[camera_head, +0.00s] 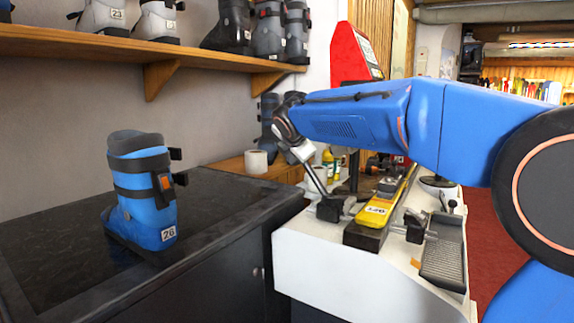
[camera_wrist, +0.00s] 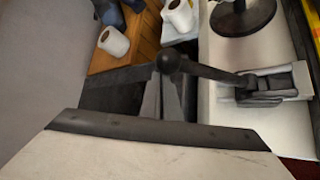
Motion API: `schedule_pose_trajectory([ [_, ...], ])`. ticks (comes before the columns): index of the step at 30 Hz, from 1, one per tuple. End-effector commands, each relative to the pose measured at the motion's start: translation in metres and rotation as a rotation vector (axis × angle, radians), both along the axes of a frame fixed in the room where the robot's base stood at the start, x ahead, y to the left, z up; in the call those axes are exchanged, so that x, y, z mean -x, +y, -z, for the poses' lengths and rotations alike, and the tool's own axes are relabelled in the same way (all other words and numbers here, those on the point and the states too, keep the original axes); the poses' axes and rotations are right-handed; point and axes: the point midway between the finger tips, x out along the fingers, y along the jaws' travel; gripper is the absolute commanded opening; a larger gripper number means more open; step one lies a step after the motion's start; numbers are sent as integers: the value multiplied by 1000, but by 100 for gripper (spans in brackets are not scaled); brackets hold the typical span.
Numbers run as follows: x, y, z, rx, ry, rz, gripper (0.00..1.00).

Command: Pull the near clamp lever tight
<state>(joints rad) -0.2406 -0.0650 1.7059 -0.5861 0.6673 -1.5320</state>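The near clamp (camera_head: 332,208) sits on the white bench, left of a yellow ski end (camera_head: 378,210). Its thin lever (camera_head: 316,180) stands up and leans left toward my gripper (camera_head: 303,158). In the wrist view, the clamp body (camera_wrist: 268,88) is at the right, and the dark lever (camera_wrist: 215,73) runs left from it to a round black knob (camera_wrist: 170,60). My gripper's grey fingers (camera_wrist: 168,88) are close together right at the knob and look shut on it. The knob hides the fingertips, so the exact contact is not clear.
A blue ski boot (camera_head: 145,205) stands on the black counter (camera_head: 60,225) at left. White rolls (camera_head: 256,162) sit on a wooden surface behind. A second clamp (camera_head: 415,226) and a grey tray (camera_head: 444,250) lie right of the ski. A boot shelf (camera_head: 130,48) hangs above.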

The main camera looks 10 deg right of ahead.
Motion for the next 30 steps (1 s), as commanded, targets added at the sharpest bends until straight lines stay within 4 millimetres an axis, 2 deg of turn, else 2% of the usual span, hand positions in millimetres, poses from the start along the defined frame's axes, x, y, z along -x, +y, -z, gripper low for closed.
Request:
schedule_pose_trajectory([
  [6,23,-24,-19,-146,-150,3,0],
  [18,61,-61,-31,-398,-396,2,0],
  [30,70,-70,-31,-479,-481,2,0],
])
